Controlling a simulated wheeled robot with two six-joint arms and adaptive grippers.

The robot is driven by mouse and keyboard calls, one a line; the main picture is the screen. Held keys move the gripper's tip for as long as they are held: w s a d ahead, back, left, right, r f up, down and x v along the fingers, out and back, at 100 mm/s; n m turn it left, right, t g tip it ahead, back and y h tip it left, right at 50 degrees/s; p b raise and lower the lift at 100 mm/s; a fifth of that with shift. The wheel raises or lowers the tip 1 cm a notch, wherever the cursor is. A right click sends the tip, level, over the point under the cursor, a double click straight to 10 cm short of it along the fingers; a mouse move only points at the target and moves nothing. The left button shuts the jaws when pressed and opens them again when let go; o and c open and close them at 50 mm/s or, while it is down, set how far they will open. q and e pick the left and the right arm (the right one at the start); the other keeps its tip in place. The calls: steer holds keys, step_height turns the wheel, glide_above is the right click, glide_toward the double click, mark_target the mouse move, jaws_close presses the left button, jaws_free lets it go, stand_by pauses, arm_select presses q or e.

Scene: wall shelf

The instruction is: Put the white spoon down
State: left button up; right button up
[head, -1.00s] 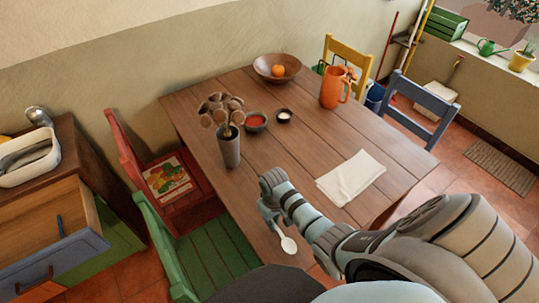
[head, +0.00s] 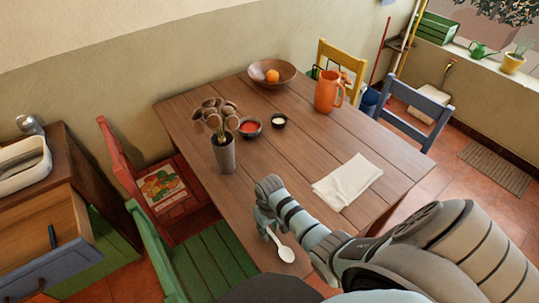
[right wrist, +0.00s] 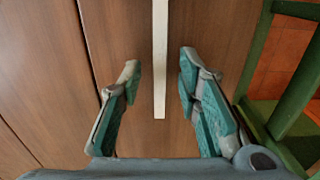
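The white spoon (head: 286,254) is at the table's near left edge in the head view, its bowl toward the bottom of the picture. It appears to lie on the wooden table (head: 300,120). In the right wrist view its pale handle (right wrist: 160,30) runs down between the fingers of my right gripper (right wrist: 159,70), with a gap on each side. That gripper is open and points down at the tabletop. In the head view the right gripper (head: 264,220) is over the handle end and partly hides it. My left gripper is not in view.
A folded white napkin (head: 347,182) lies right of my right arm. A grey vase (head: 224,155), two small bowls, an orange pitcher (head: 328,92) and a wooden bowl (head: 290,73) stand farther back. A green chair (head: 215,255) is close to the table's left edge.

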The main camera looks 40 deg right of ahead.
mark_target(270, 232)
step_height(270, 232, up, 12)
steer(key=p, duration=0.3)
steer(key=shift+f, duration=0.2)
